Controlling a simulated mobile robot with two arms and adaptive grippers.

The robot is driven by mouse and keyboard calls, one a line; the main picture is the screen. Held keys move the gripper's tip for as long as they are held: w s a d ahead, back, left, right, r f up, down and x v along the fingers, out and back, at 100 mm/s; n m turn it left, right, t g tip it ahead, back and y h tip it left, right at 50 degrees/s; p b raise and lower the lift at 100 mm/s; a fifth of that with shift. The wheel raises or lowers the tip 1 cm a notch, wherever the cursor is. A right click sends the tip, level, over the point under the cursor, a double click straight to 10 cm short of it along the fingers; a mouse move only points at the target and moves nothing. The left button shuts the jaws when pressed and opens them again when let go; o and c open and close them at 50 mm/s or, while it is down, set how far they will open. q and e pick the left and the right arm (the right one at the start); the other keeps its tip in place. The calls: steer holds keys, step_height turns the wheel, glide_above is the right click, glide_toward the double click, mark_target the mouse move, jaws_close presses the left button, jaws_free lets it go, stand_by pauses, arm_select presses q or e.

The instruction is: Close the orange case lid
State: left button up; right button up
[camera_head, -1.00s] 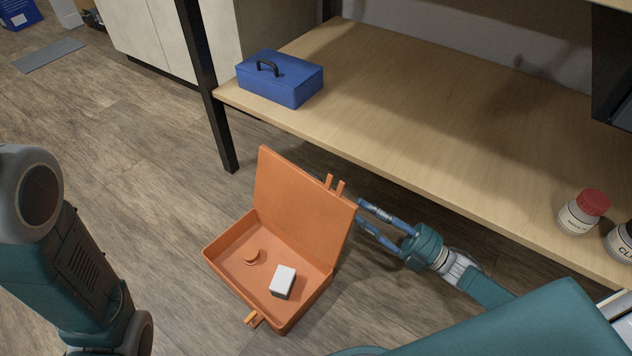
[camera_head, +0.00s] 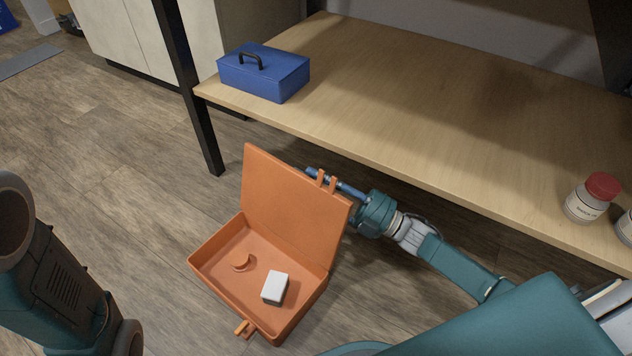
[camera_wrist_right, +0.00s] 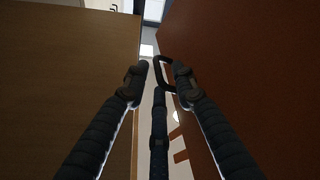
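The orange case (camera_head: 225,299) lies open on the floor, with its lid (camera_head: 285,208) standing up and leaning back at the far side. Two small latch tabs (camera_head: 326,181) stick up from the lid's top edge. My right gripper (camera_wrist_right: 161,69) is behind the lid, between it and the shelf. My left gripper is out of view.
A white block (camera_head: 274,288) and an orange crescent piece (camera_head: 241,264) lie inside the case. A wooden shelf (camera_head: 420,120) runs close behind, carrying a blue box (camera_head: 263,75) and a red-capped jar (camera_head: 592,198). Floor is clear left of the case.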

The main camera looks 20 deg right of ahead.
jaws_close()
